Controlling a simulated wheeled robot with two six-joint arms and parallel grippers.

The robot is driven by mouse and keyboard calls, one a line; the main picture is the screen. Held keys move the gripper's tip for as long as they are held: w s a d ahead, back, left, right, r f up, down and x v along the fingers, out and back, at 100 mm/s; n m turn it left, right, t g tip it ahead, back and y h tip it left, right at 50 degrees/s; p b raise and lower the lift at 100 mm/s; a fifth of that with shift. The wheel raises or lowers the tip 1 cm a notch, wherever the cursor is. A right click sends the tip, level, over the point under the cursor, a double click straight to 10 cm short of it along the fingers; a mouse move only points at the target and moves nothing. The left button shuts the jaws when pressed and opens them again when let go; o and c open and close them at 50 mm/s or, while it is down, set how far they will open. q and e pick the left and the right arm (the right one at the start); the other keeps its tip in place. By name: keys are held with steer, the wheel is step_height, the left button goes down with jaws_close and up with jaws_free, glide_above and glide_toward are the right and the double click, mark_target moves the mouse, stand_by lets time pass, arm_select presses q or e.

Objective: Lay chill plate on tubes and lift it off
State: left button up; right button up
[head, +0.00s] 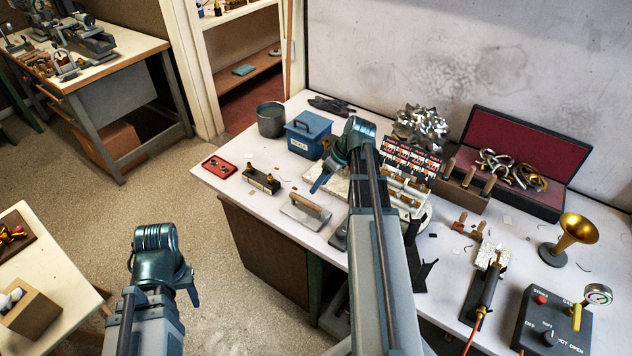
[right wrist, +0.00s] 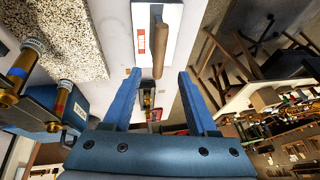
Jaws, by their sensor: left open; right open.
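The chill plate, a flat grey metal plate (head: 297,212) with a wooden bar handle (head: 311,203), lies on the bench near its front edge. My right gripper (head: 320,184) is above and behind it, open and empty. In the right wrist view the plate (right wrist: 145,40) and its handle (right wrist: 161,48) lie beyond the tips of my two spread blue fingers (right wrist: 158,72), apart from them. The tubes (head: 405,185), pale with brass ends, sit in a fixture partly hidden behind my right arm. Brass tube ends (right wrist: 22,70) show at left in the wrist view. My left gripper (head: 193,293) is open and empty over the floor.
A blue box (head: 308,137), a dark pot (head: 270,120), a red tray (head: 219,166) and a small block with brass knobs (head: 261,181) stand left on the bench. A torch (head: 482,300), a brass bell (head: 574,232) and a control box (head: 550,322) stand right.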

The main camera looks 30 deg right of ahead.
steer(key=shift+r, duration=0.1)
steer(key=s+a+g+h, duration=0.1)
steer(key=s+a, duration=0.3)
steer(key=a, duration=0.7)
steer(key=s+a+f+g+h, duration=0.1)
steer(key=s+a, duration=0.3)
steer(key=a, duration=0.7)
steer(key=s+a+f+g+h, duration=0.1)
steer(key=s+a+h, duration=0.2)
steer(key=a, duration=0.9)
steer(key=shift+s+g, duration=0.3)
steer(key=shift+s, duration=0.7)
